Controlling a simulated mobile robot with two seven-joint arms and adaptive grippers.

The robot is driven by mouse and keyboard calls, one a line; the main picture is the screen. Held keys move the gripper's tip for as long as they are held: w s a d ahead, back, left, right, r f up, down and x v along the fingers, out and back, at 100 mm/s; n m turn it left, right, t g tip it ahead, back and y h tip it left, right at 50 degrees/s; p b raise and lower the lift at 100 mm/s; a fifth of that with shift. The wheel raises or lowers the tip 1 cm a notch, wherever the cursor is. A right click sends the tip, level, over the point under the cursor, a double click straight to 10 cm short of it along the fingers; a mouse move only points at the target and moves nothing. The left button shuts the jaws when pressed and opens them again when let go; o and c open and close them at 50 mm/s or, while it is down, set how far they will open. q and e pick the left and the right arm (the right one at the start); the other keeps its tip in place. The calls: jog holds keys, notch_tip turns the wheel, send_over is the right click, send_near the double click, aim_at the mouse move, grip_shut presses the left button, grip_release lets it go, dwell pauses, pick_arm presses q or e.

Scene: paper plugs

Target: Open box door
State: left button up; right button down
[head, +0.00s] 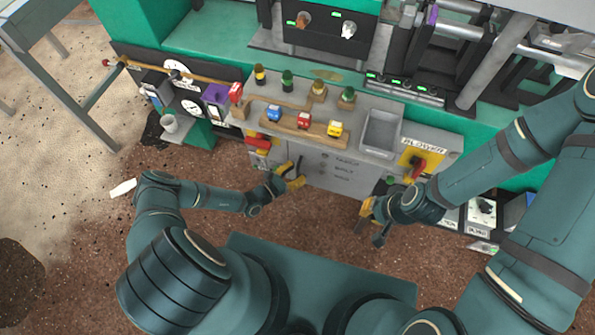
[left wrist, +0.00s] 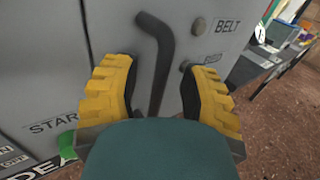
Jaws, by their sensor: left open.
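The grey box front with its door (head: 340,172) is at the centre of the head view, below the control counter. In the left wrist view a dark bent handle (left wrist: 162,60) stands out from the grey door panel (left wrist: 118,30). My left gripper (head: 293,175) is in front of the door. In the left wrist view its yellow fingers (left wrist: 165,95) are open on either side of the handle, with gaps visible. The handle's lower end is partly hidden behind my gripper. My right gripper (head: 368,218) is lower right of the door, off it; its opening is unclear.
The counter above holds coloured buttons (head: 304,120), a grey tray (head: 380,133) and a yellow blower switch panel (head: 414,162). A red-handled switch (head: 258,141) is left of the door. Open brown floor (head: 310,218) lies in front.

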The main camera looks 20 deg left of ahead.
pick_arm(q)
jog(key=shift+w+d, duration=0.2)
jog(key=shift+w, duration=0.1)
grip_shut()
jog(key=shift+s, duration=0.1)
